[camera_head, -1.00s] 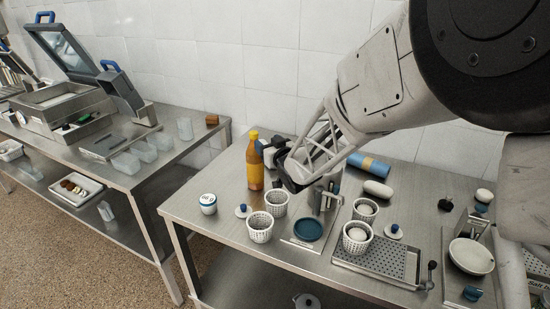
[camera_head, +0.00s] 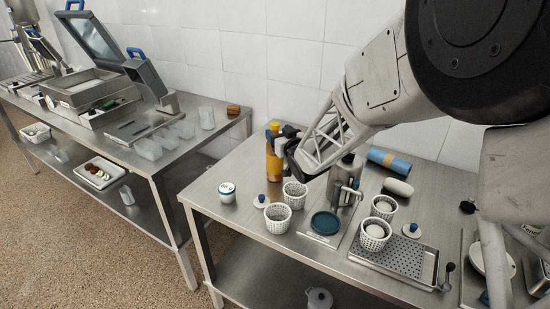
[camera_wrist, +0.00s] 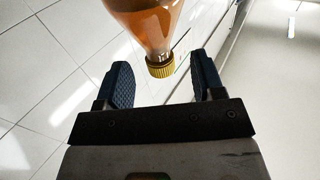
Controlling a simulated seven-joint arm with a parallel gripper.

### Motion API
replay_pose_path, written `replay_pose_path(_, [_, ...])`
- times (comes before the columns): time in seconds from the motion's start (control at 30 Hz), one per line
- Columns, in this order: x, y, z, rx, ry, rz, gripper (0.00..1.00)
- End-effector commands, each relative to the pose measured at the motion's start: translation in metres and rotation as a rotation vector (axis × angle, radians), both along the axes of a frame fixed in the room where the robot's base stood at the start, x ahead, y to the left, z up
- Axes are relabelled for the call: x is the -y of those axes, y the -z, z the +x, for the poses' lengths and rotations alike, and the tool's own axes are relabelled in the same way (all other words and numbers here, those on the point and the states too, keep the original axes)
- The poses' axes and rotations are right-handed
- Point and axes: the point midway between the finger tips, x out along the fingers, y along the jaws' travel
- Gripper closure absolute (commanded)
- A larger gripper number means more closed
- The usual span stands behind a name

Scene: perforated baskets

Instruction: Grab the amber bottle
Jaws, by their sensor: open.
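The amber bottle (camera_head: 273,160) stands upright at the back left of the near steel table, orange with a yellow cap. In the wrist view, the bottle (camera_wrist: 148,20) comes in from the top edge, and its ribbed yellow cap (camera_wrist: 160,66) lies between my two dark fingers. My gripper (camera_wrist: 165,82) is open, with clear gaps on both sides of the cap. In the head view, my gripper (camera_head: 281,139) is at the bottle's upper part and hides some of it. Contact with the fingers does not show.
A metal container (camera_head: 346,180) and a blue roll (camera_head: 389,160) are to the right. A tiled wall (camera_head: 290,70) is behind.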

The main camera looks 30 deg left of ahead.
Motion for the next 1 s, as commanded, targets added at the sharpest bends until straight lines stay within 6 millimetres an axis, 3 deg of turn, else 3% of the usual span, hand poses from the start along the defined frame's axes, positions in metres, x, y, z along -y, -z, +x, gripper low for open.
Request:
replay_pose_path(0.47, [-0.003,0.0,0.003,0.0,0.001,0.0,0.38])
replay_pose_path(1.0, [-0.039,0.002,0.027,-0.001,0.001,-0.001,0.38])
